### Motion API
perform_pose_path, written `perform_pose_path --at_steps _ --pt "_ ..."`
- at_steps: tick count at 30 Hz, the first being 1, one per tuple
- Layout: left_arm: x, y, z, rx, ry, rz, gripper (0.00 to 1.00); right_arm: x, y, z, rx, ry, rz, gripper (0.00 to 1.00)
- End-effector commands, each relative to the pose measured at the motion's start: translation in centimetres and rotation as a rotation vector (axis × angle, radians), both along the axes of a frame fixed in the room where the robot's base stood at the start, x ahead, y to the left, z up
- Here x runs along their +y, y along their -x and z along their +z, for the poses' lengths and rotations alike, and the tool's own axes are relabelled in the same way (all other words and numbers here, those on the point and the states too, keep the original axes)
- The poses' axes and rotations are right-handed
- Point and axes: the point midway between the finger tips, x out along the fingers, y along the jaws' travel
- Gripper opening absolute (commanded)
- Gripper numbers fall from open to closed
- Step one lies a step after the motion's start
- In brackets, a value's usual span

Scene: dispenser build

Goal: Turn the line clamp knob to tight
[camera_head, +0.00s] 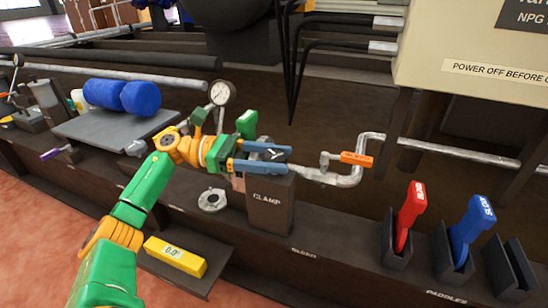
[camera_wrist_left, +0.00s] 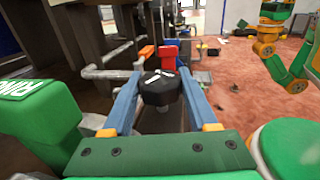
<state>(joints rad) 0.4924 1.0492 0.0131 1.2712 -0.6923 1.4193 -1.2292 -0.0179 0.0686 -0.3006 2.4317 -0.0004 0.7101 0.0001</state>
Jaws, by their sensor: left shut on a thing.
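The line clamp is a dark block marked CLAMP (camera_head: 269,203), with a black knob (camera_head: 275,156) on top. In the left wrist view the black faceted knob (camera_wrist_left: 159,88) carries a white mark. My left gripper (camera_head: 285,160) reaches in from the left, its two blue fingers on either side of the knob. In the left wrist view the left gripper (camera_wrist_left: 164,64) is shut on the knob. The scale lettering around the knob is too small or hidden to read. My right gripper is not in view; part of my right arm shows in the left wrist view.
A bent pipe with an orange handle (camera_head: 356,159) stands just right of the clamp. Red (camera_head: 411,205) and blue (camera_head: 471,225) paddles stand in holders farther right, beside an empty holder (camera_head: 511,268). A round gauge (camera_head: 222,93) and a green block (camera_head: 247,123) are behind my left gripper.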

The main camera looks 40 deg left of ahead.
Motion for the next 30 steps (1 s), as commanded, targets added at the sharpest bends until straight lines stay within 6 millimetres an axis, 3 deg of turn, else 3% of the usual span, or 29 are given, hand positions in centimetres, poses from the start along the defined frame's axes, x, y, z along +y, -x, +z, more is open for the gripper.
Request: perform_pose_path --at_steps 2,3,6,17,22,26,30 --pt "0.0 0.0 0.0 0.002 0.001 0.0 0.03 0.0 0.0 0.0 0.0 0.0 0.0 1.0" --pt "0.0 0.0 0.0 0.002 0.001 0.0 0.61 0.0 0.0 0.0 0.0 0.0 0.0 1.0" --pt "0.0 0.0 0.0 0.002 0.001 0.0 0.89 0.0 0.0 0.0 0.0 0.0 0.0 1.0" --pt "0.0 0.0 0.0 0.001 0.0 0.012 0.89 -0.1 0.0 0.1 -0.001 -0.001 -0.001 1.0" --pt "-0.1 0.1 0.0 0.005 -0.002 0.101 0.89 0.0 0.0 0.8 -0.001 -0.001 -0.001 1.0" --pt "-0.2 0.1 0.5 0.005 0.0 0.21 0.89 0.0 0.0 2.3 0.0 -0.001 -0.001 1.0" --pt "-0.1 0.2 1.3 0.006 0.003 0.357 0.89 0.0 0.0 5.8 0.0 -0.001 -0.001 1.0"
